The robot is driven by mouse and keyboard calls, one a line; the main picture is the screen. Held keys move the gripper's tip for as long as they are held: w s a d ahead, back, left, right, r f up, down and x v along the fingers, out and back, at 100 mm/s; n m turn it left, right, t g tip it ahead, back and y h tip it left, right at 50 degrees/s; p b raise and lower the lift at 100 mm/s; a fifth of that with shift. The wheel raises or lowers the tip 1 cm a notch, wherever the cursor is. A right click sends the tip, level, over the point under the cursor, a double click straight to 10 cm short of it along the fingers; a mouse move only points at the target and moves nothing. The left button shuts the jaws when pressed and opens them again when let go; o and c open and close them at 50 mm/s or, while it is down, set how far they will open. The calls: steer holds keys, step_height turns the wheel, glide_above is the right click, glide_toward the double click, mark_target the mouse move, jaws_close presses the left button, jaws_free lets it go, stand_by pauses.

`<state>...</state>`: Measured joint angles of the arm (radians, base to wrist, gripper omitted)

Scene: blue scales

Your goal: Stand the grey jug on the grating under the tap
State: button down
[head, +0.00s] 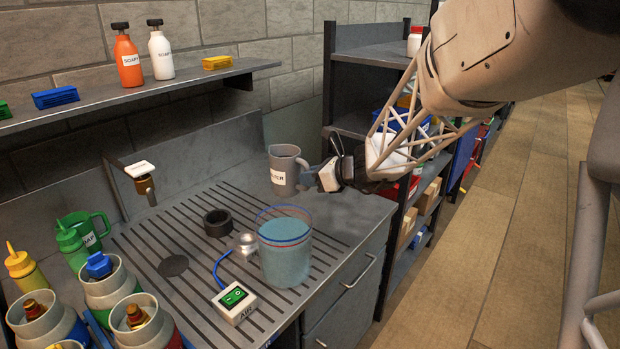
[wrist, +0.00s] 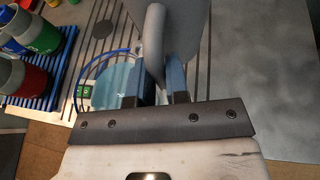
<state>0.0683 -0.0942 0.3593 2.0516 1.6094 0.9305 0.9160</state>
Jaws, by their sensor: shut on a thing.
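The grey jug (head: 284,172) has a white label and hangs upright at my gripper (head: 318,177), over the right part of the bench. My gripper is shut on the jug's handle; in the wrist view the handle (wrist: 154,45) is between the two blue-grey fingers (wrist: 160,85). The slotted grating (head: 190,262) covers most of the bench top. The brass tap (head: 146,188) with a white label sticks out from the back wall at the left. The jug is to the right of the tap and apart from it. Whether the jug's base touches the bench is unclear.
A clear bucket of bluish liquid (head: 285,252), a black ring (head: 217,222), a small metal part (head: 246,243) and a green switch box (head: 234,302) stand on the grating. A green jug (head: 90,229) and several bottles crowd the left. A shelf (head: 140,92) hangs above.

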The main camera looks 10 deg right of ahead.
steer(key=shift+w, duration=0.15)
stand_by(0.4)
steer(key=w+d+m+t+h, duration=0.3)
steer(key=w+d+m+h, duration=0.1)
steer(key=w, duration=0.4)
steer(key=w+d+f+m+t+h, duration=0.1)
steer(key=w+d+m+t+h, duration=0.2)
steer(key=w+m+h, duration=0.3)
steer(key=shift+w+d+f, duration=0.15)
steer(key=shift+w+d, duration=0.6)
steer(key=shift+w, duration=0.4)
steer(key=shift+f, duration=0.15)
